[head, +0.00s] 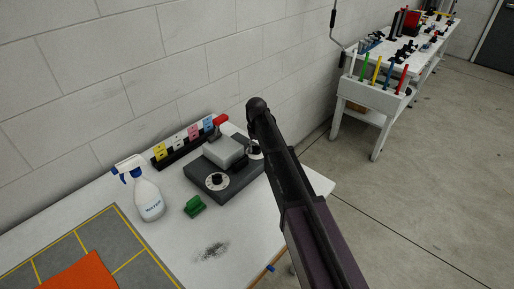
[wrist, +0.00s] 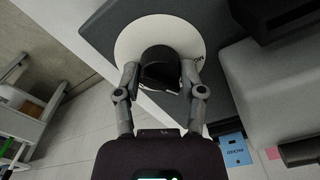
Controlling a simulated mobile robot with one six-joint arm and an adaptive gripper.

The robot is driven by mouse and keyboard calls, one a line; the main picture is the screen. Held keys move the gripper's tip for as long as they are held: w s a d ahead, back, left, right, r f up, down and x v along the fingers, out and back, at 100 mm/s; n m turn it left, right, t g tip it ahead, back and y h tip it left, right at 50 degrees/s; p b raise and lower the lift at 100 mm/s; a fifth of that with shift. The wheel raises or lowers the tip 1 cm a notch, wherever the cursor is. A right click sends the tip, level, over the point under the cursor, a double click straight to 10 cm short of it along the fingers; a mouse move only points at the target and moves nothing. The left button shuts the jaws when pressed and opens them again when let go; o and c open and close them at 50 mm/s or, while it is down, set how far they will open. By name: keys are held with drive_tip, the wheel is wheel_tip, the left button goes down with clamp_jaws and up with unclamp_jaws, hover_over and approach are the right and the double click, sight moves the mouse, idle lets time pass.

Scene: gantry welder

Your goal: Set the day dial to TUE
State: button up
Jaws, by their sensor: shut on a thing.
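The day dial shows in the wrist view as a white disc (wrist: 128,40) with a black knob (wrist: 159,58) at its centre. Letters that look like MON, turned over, are at the disc's right edge; its other marks are hidden or too faint to read. My gripper (wrist: 158,72) is shut on the knob, one finger on each side. In the head view this dial (head: 252,155) sits at the right of a dark control box (head: 229,186), partly hidden behind my arm. A second dial (head: 217,181) with a black knob is on the box's front corner.
A grey raised block (head: 224,151) and a red knob (head: 220,119) are close to the dial. Coloured cards (head: 194,132) stand behind the box. A spray bottle (head: 148,198) and a green object (head: 194,206) are on the white table (head: 185,253). Another bench (head: 372,96) stands farther back.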

drive_tip(key=shift+s, duration=0.15)
drive_tip(key=o, duration=1.2)
drive_tip(key=shift+c, duration=0.2)
drive_tip(key=shift+n, duration=0.3)
